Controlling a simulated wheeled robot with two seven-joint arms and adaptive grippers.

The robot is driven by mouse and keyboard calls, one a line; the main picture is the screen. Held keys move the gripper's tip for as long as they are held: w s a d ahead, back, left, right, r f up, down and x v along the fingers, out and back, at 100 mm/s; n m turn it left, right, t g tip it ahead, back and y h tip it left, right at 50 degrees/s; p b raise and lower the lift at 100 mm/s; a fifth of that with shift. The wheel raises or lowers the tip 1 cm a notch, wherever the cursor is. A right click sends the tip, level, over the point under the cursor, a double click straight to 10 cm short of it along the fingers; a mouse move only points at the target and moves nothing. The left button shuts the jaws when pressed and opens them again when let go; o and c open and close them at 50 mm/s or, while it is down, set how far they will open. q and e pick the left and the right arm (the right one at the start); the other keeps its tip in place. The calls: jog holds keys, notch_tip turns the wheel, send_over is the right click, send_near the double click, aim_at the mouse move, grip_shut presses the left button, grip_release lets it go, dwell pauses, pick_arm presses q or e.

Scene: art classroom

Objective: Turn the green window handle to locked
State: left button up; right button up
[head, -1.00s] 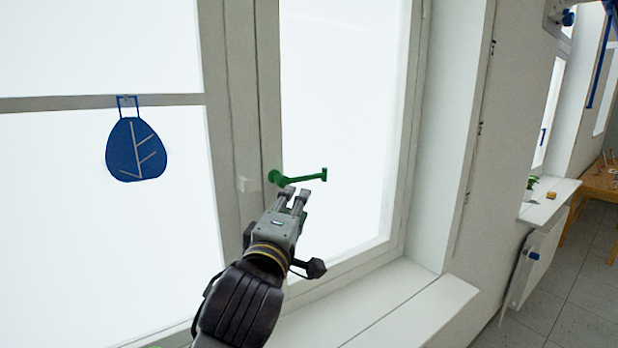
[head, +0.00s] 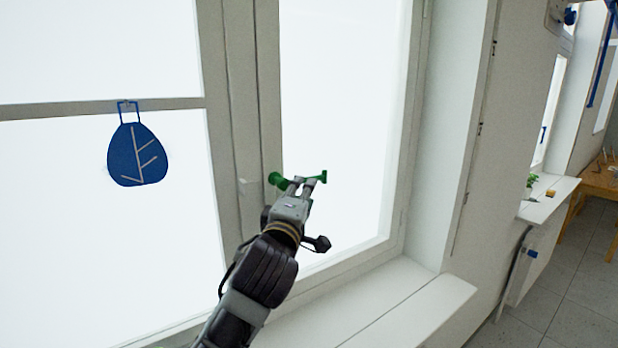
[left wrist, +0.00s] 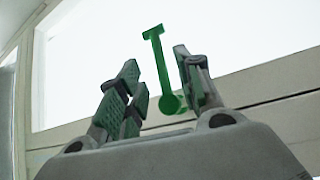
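The green window handle (head: 277,180) is mounted on the window frame and points to the right, roughly horizontal, with a short crosspiece at its end. Its middle is partly hidden behind my left gripper (head: 304,183) in the head view. In the left wrist view, the handle (left wrist: 160,68) stands between the two fingers of my left gripper (left wrist: 155,85), with a gap on each side. The fingers are open and not closed on it. My right gripper is not in view.
A blue leaf-shaped ornament (head: 136,155) hangs on the left pane's crossbar. A white window sill (head: 400,300) runs below the window. A white wall (head: 510,130) stands to the right, with a second sill (head: 548,203) and a wooden table (head: 600,182) beyond.

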pick_arm(q)
jog(key=p+x, duration=0.2)
jog(key=x, duration=0.4)
jog(key=shift+w+d+r, duration=0.1)
jog(key=shift+w, duration=0.55)
grip_shut()
